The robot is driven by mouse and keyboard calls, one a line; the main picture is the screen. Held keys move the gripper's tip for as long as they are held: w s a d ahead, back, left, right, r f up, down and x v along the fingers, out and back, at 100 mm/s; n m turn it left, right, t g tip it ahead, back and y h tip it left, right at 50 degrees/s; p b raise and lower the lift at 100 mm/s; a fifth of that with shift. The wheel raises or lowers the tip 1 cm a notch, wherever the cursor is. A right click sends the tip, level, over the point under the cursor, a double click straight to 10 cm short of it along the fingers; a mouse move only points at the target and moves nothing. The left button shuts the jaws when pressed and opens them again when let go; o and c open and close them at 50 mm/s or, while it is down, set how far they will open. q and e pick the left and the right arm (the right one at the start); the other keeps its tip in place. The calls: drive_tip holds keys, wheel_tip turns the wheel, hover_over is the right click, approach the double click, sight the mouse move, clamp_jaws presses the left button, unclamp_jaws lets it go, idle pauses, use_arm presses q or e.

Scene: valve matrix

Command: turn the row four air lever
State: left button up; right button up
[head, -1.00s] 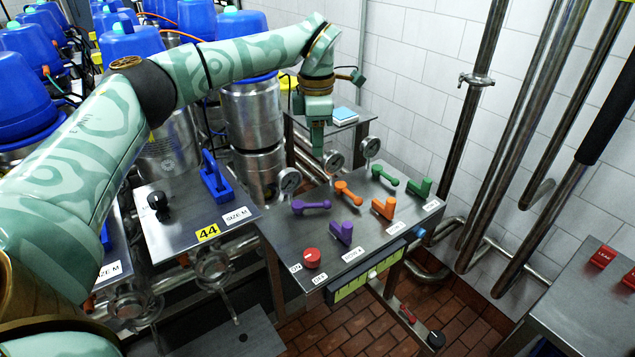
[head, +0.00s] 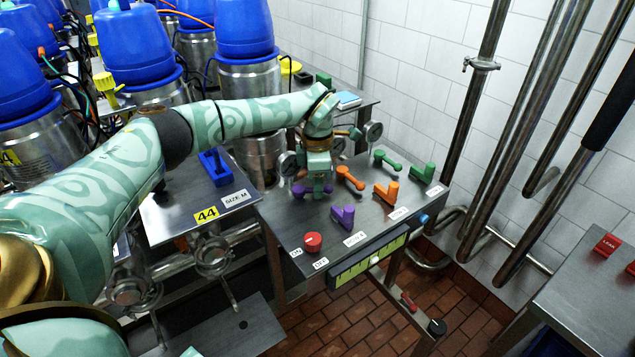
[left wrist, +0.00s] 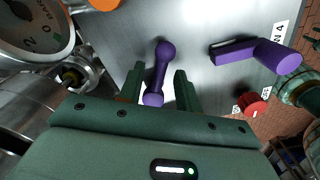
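A purple dumbbell-shaped lever (left wrist: 160,60) lies on the steel panel (head: 285,235); in the head view my gripper covers its middle and an end (head: 298,190) shows. My left gripper (head: 318,194) points down over the dumbbell lever. In the left wrist view its open fingers (left wrist: 159,74) are on either side of the lever's near end. Contact cannot be told.
Orange levers (head: 350,178) (head: 387,193) and green levers (head: 387,160) (head: 423,174) stand to the right on the panel. A red knob (head: 312,242) is at the front left. Round gauges (head: 373,131) stand along the back edge, close to my gripper.

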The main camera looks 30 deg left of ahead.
use_arm(q)
clamp_jaws()
drive_tip(key=shift+w+a+r+n+p, duration=0.2)
drive_tip(key=shift+r+n+p, duration=0.1)
drive_tip(key=shift+n+p, duration=0.55)
drive_tip(key=shift+w+a+f+n, duration=0.2)
drive_tip(key=shift+a+n, duration=0.05)
drive_tip(key=shift+n, duration=0.4)
unclamp_jaws()
wheel_tip(320, 180, up, 16)
drive_tip(key=p, duration=0.1)
drive_tip(key=shift+p, duration=0.4)
